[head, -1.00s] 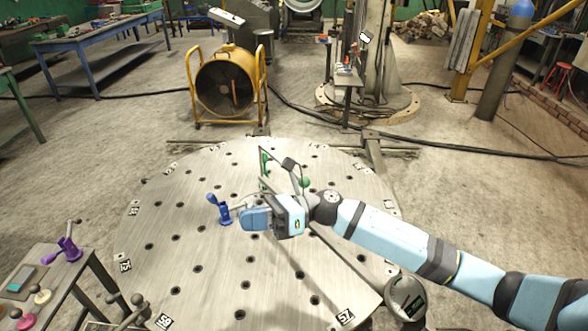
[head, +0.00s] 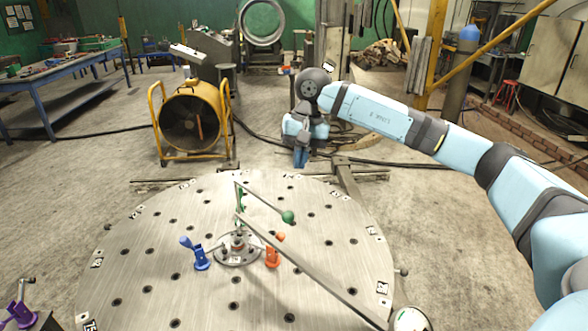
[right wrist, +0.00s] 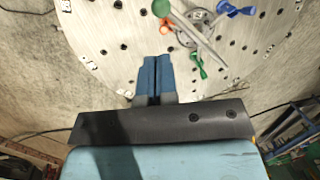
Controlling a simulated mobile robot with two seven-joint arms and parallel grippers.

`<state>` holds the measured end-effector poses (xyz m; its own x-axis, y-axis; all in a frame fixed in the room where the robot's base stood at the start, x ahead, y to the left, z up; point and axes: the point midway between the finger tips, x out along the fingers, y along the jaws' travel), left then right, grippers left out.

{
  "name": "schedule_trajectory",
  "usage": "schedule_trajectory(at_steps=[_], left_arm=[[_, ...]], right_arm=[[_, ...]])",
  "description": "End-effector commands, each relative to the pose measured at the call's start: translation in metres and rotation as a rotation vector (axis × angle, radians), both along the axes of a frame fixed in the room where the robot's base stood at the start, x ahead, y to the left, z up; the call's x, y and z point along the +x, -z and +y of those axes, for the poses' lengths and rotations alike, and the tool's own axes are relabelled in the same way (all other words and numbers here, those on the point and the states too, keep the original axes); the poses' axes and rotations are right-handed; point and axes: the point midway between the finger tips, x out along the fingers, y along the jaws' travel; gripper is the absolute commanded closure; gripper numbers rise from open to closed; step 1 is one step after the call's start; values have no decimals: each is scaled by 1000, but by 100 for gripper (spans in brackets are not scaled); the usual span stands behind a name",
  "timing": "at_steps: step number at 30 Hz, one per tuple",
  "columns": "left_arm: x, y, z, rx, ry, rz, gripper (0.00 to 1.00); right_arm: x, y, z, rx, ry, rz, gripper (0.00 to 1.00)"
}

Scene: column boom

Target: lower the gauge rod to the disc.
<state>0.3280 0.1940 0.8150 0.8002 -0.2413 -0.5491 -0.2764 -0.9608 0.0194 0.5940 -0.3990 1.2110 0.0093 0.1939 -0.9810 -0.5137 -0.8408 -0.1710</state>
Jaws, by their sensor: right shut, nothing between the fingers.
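A pale round metal disc (head: 238,258) with a flange lies near the middle of the big round plate (head: 190,212). A long grey boom (head: 315,280) runs from the bottom right to just above it. A thin upright rod (head: 237,197), apparently the gauge rod, stands at the boom's end; its lower tip is hard to make out. A lever with a green ball (head: 288,216) slopes from its top. My right gripper (head: 301,160) is shut and empty, beyond the ball and apart from it. Its blue fingers (right wrist: 155,78) also show in the right wrist view. My left gripper is not in view.
A blue clamp (head: 201,258) and an orange clamp (head: 272,257) flank the disc. A green clamp (right wrist: 197,65) shows in the right wrist view. A yellow fan (head: 193,120) stands behind the plate. The plate's left part is mostly clear.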

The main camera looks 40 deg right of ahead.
Motion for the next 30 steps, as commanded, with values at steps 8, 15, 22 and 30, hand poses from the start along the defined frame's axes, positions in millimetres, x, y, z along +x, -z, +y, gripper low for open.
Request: schedule_trajectory(at_steps=[8, 15, 22, 30], left_arm=[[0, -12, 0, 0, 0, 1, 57], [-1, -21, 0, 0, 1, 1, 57], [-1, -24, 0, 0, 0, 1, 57], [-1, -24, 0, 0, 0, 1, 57]], right_arm=[[0, 58, 13, 3, 0, 4, 100], [0, 98, 21, 3, 0, 2, 100], [1, 115, 24, 3, 1, 0, 100], [1, 116, 24, 3, 1, 0, 100]])
